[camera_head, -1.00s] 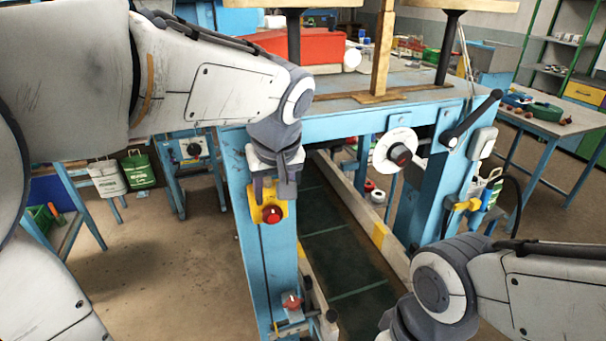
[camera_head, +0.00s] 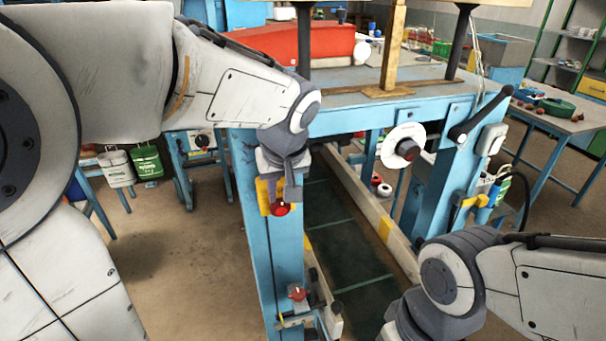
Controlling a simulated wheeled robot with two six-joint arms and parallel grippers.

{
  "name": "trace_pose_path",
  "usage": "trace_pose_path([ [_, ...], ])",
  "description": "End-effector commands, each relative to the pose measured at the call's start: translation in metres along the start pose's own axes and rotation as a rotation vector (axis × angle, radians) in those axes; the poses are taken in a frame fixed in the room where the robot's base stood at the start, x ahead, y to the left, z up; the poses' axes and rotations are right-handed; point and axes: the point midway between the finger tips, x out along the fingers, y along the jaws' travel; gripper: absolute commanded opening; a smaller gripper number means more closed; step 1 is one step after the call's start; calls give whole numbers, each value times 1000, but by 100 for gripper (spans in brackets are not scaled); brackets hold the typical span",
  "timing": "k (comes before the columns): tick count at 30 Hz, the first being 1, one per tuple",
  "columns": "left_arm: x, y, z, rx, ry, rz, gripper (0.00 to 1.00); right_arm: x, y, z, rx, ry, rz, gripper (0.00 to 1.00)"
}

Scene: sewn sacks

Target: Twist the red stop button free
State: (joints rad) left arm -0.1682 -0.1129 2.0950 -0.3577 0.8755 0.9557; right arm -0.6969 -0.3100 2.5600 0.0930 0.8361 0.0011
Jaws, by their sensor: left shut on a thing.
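The red stop button (camera_head: 281,209) sits on a yellow box (camera_head: 264,196) fixed to the front of the blue machine post. My left gripper (camera_head: 281,203) reaches down in front of the yellow box, with its fingers at the button. It is shut on the red stop button and hides the button's upper part. My right arm comes in at the lower right, but its gripper is below the picture's edge.
A red knob (camera_head: 297,292) on a clamp sits lower on the same post. A white disc with a dark hub (camera_head: 403,147) and a black lever (camera_head: 482,115) are on the machine to the right. A green conveyor bed (camera_head: 340,250) runs between the posts.

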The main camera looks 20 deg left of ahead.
Motion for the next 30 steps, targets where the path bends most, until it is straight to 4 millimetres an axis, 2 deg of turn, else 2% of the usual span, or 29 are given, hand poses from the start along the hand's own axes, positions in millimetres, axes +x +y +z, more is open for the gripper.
trace_pose_path([
  [11, 6, 5, 6, 44, -18, -97, 0, -1, 0, 0, 0, 0, 0, 72],
  [30, 12, 24, 8, 228, -17, -544, 0, -16, -1, -1, -3, 0, 0, 72],
])
